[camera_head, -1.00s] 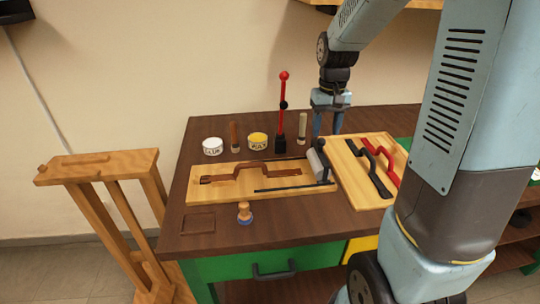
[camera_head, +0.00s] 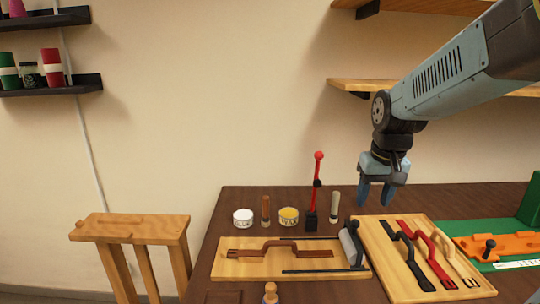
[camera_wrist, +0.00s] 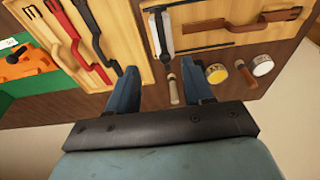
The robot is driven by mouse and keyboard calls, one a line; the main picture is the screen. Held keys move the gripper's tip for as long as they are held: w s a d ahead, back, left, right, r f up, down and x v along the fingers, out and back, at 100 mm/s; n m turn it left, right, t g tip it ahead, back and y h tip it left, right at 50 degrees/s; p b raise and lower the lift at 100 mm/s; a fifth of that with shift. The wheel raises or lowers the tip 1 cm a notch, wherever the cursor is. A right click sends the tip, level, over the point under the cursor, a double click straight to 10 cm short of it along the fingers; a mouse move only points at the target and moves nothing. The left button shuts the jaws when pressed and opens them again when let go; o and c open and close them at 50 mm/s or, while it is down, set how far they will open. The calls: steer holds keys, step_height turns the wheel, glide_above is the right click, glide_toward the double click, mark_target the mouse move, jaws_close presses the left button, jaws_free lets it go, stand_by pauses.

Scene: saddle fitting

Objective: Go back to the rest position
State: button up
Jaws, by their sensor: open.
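My gripper (camera_head: 376,194) hangs above the back of the brown workbench (camera_head: 420,200), fingers pointing down, apart and empty. In the wrist view my gripper (camera_wrist: 160,88) shows both fingers spread, with nothing between them but a view of the bench. Below and in front of it lie a wooden board (camera_head: 400,277) with black, red and pale strap pieces, and a second wooden board (camera_head: 240,270) with a brown strap piece (camera_head: 275,249). A short pale-handled tool (camera_head: 335,207) stands left of my gripper.
A red-handled upright lever (camera_head: 317,185), a yellow wax tin (camera_head: 289,217), a white tin (camera_head: 243,218) and a brown rod (camera_head: 266,210) stand along the back. A wooden stand (camera_head: 135,232) is at left. Wall shelves (camera_head: 440,86) are behind my arm; a green mat (camera_head: 500,231) with an orange piece lies right.

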steer(key=s+r+t, duration=0.3)
steer(key=s+r, duration=0.2)
steer(key=s, duration=0.7)
steer(key=shift+s+a+r, duration=0.15)
steer(key=shift+s+a, duration=0.1)
steer(key=shift+a, duration=0.1)
stand_by(1.9)
